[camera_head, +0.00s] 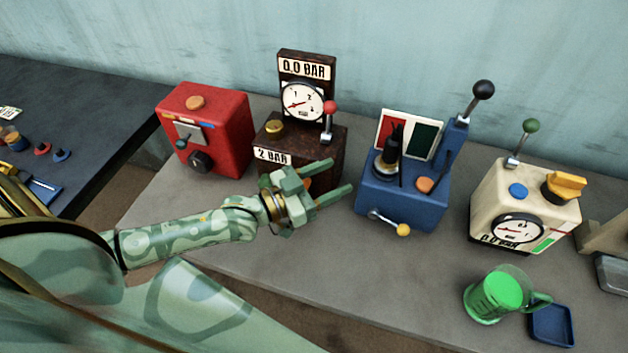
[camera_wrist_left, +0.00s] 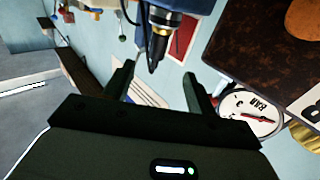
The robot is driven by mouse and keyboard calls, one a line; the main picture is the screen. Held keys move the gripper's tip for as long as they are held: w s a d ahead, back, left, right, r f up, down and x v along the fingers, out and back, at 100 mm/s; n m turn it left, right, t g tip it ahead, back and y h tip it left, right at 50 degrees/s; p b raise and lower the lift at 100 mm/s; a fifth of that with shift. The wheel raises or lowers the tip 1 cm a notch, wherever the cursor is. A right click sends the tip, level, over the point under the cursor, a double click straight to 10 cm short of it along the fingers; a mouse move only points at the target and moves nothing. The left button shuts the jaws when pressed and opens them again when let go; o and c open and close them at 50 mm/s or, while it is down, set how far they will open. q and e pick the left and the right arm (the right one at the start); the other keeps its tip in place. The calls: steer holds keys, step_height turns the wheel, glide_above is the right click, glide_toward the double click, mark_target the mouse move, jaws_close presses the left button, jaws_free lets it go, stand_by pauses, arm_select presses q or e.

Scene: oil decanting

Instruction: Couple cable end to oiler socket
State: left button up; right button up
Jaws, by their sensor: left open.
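My left gripper (camera_head: 338,177) is open, its two fingers pointing right, between the brown gauge box and the blue machine (camera_head: 402,200). It looks empty. A black pointed fitting (camera_head: 388,158) stands on top of the blue machine, beside red and dark green panels. In the left wrist view a black fitting with a gold band (camera_wrist_left: 160,32) shows just beyond the open fingers (camera_wrist_left: 160,80); it seems to be the same one. I cannot tell from these frames which part is the cable end or the oiler socket. My right gripper is not in view.
The brown gauge box (camera_head: 332,150) is close behind the fingers. A red box (camera_head: 225,125) stands left, a cream gauge machine (camera_head: 492,195) right. A green beaker (camera_head: 482,305) and blue tray (camera_head: 553,325) are front right. The grey bench front (camera_head: 330,270) is clear.

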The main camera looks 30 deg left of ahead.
arm_select(q)
steer(key=shift+v, duration=1.8)
steer(key=shift+s+r, duration=0.1)
